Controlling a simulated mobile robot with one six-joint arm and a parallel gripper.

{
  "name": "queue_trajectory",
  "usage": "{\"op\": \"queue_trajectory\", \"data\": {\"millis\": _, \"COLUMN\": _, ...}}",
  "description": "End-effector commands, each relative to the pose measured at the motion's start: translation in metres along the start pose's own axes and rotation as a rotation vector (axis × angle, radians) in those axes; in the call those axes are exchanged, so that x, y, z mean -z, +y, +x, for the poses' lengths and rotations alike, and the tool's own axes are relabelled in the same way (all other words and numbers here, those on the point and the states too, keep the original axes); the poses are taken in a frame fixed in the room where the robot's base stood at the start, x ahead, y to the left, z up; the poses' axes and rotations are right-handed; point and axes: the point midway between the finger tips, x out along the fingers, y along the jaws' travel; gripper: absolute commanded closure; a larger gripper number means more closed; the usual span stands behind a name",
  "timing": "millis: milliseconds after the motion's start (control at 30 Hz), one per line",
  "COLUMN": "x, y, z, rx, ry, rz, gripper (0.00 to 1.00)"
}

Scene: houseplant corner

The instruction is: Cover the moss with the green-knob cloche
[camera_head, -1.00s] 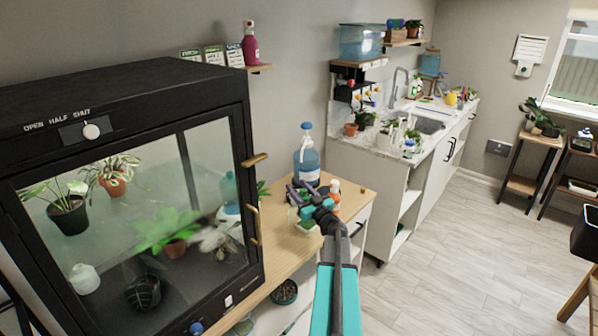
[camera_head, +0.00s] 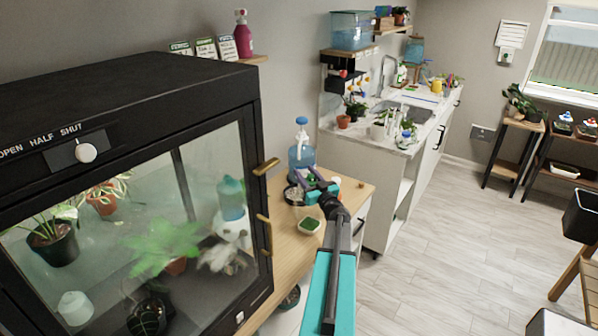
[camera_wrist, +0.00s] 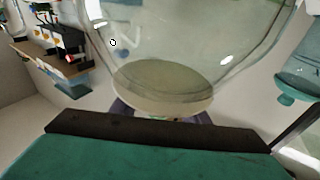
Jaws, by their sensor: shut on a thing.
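The moss (camera_head: 309,225) is a green patch in a small pale square dish on the wooden bench top, right of the glass cabinet. My gripper (camera_head: 314,187) is shut beyond the moss, close to the blue spray bottle. In the wrist view, a clear glass dome (camera_wrist: 175,40) stands large just beyond the teal and dark gripper parts, with a pale round disc at its lower end. I take this to be the green-knob cloche, held in my gripper. A bit of green shows at the jaws in the head view; the grip on the knob is mostly hidden.
The black glass-fronted cabinet (camera_head: 150,100) with brass handles (camera_head: 265,167) borders the left.

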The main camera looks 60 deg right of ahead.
Motion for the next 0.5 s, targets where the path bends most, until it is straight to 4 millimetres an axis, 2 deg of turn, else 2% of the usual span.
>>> {"op": "queue_trajectory", "data": {"millis": 500, "x": 0.0025, "y": 0.0061, "z": -0.0020, "rx": -0.008, "ry": 0.003, "rz": 0.000, "gripper": 1.00}}
